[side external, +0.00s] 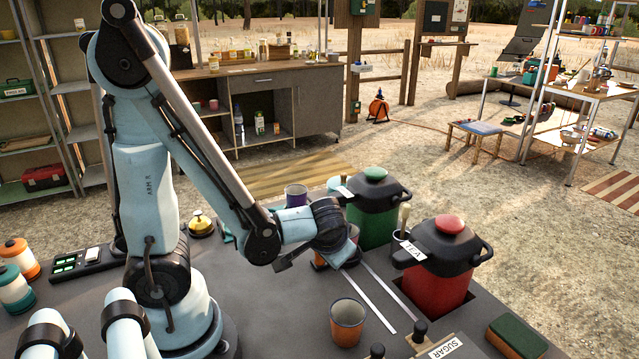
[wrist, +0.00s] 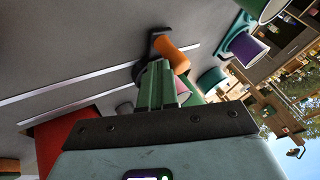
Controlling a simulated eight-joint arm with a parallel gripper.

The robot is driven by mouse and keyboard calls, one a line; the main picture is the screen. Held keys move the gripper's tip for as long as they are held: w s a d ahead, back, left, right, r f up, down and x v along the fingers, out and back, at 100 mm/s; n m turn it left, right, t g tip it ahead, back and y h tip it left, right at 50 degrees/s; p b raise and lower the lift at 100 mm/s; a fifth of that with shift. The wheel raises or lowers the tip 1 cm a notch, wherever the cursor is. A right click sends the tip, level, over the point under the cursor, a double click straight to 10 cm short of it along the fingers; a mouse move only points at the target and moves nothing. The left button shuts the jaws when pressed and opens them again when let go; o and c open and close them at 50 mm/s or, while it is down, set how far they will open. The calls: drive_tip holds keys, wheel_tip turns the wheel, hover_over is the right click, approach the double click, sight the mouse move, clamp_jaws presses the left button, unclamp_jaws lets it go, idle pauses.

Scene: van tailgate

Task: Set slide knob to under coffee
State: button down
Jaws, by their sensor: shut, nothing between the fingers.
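Two pale slide rails (side external: 375,296) run across the dark counter in front of the dispensers; they also show in the wrist view (wrist: 90,80). An orange piece on a dark base (wrist: 172,53), apparently the slide knob, sits at the far end of the rails, near the green dispenser (side external: 376,215). That dispenser's label is mostly hidden. The red dispenser (side external: 437,282) is labelled TEA. My gripper (wrist: 157,72) is shut and empty, its fingertips close beside the orange piece. I cannot tell whether they touch. In the side view, my wrist hides most of this spot.
An orange and grey cup (side external: 347,324) stands near the rails. A purple cup (side external: 296,196) stands behind my wrist. Dark knobs (side external: 420,328) stand near the SUGAR label (side external: 445,348). The counter between the rails is clear.

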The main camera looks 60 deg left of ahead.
drive_tip(key=shift+a, duration=2.95)
drive_tip(key=d, duration=0.4)
drive_tip(key=shift+w+d+r, duration=0.2)
drive_tip(key=shift+w+d, duration=0.1)
drive_tip(key=shift+d, duration=0.05)
drive_tip(key=d+r+m+t+h, duration=0.3)
drive_tip(key=d+r+h, duration=0.3)
drive_tip(key=d+r, duration=0.2)
drive_tip(key=shift+d+r+t, duration=0.25)
drive_tip(key=shift+r+t, duration=0.05)
drive_tip(key=shift+r, duration=0.5)
